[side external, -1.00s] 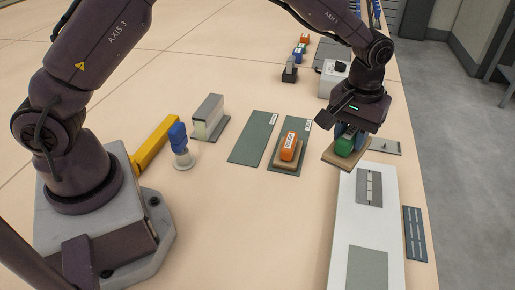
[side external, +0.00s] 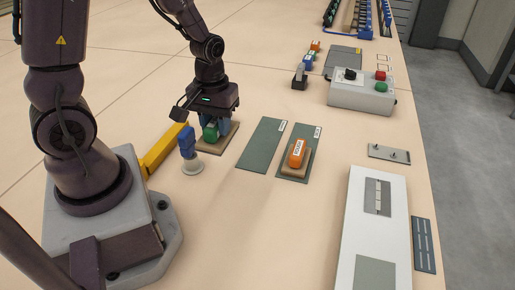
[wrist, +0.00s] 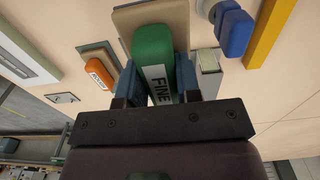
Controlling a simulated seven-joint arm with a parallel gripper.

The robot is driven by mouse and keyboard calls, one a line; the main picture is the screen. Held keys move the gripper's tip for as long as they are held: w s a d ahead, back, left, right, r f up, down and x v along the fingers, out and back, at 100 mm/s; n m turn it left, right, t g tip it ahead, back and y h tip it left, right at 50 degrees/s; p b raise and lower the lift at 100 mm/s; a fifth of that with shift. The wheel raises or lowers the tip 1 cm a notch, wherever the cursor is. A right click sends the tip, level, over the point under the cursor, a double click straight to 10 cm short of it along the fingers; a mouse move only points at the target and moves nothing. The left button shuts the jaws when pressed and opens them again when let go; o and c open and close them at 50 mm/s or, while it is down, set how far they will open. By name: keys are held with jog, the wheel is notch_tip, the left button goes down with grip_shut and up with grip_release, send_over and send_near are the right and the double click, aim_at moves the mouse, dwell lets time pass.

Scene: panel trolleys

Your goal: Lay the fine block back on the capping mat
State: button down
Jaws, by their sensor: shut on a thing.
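The fine block (side external: 210,132) has a green handle above a flat tan base; the wrist view shows its FINE label (wrist: 158,84). My gripper (side external: 210,126) is shut on the handle, at the left of the mats in the side view. I cannot tell how high the base is above the table. A bare green mat (side external: 262,145) with a white label lies to the right of the block. A second green mat (side external: 287,174) bears an orange block (side external: 297,152) on a tan base. The mat labels are too small to read, so I cannot tell which is the capping mat.
A blue-topped tool (side external: 188,143) and a yellow bar (side external: 164,150) stand close left of my gripper. A grey-sided stand (wrist: 208,72) is beside the block in the wrist view. A white panel (side external: 388,228) and a control box (side external: 361,95) lie to the right.

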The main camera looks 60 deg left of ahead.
jog(key=w+a+f, duration=0.1)
jog(key=w+f, duration=0.2)
jog(key=w, duration=0.1)
jog(key=w+a+f, duration=0.1)
jog(key=w+f, duration=0.2)
jog(key=w+a+f, duration=0.1)
jog(key=w+f, duration=0.2)
jog(key=w, duration=0.1)
jog(key=shift+w+a, duration=0.35)
jog(key=shift+w+f, duration=0.15)
jog(key=shift+f, duration=1.6)
jog(key=shift+f, duration=0.15)
jog(key=c, duration=0.8)
grip_release()
